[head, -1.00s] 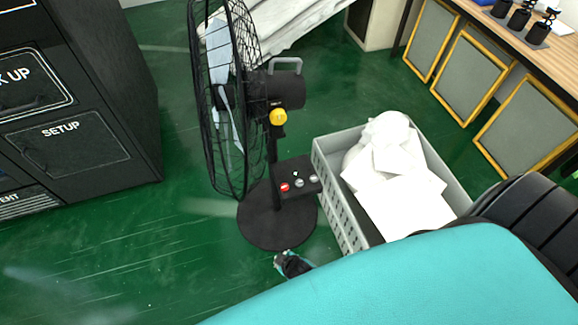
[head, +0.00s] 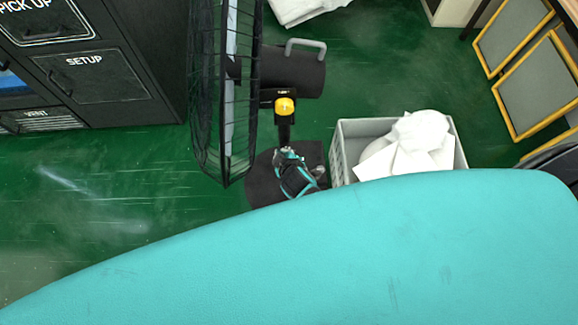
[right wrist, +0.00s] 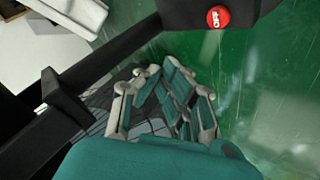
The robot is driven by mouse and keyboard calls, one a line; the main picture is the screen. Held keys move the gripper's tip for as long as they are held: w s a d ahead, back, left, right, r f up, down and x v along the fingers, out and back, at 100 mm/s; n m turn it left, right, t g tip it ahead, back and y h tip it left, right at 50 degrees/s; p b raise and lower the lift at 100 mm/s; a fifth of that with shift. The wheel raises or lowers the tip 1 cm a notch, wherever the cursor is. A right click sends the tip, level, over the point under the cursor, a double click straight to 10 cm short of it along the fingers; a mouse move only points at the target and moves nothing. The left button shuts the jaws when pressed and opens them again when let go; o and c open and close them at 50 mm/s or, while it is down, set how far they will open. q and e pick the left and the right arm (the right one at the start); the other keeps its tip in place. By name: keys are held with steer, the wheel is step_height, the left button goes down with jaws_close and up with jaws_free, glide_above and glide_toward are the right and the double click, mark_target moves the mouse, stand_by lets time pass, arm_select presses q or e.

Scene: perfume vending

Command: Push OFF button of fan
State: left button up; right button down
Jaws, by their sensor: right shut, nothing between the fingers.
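A black standing fan (head: 290,70) with a wire cage and a yellow knob stands on a round dark base (head: 262,185). My right gripper (head: 287,155) is shut and empty in front of the fan's pole and hides most of its control box in the head view. In the right wrist view, the red OFF button (right wrist: 219,17) shows on the dark control box (right wrist: 185,12) at the top. The right gripper (right wrist: 168,75) is below and left of the button there, with no visible contact. My left gripper is not in view.
A grey crate (head: 340,160) holding white crumpled material stands just right of the fan. A dark cabinet (head: 110,75) is at the left. Yellow-framed panels (head: 540,85) stand at the right. Green floor (head: 90,185) is open at the left.

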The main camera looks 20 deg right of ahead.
step_height(320, 180, down, 8)
steer(key=b, duration=0.8)
steer(key=shift+f+b, duration=0.35)
steer(key=shift+f, duration=0.1)
stand_by(0.9)
steer(key=shift+f, duration=0.4)
steer(key=shift+f+b, duration=0.45)
steer(key=shift+b, duration=0.1)
stand_by(0.4)
steer(key=shift+r, duration=0.1)
steer(key=shift+r+p, duration=0.8)
steer(key=shift+p, duration=0.15)
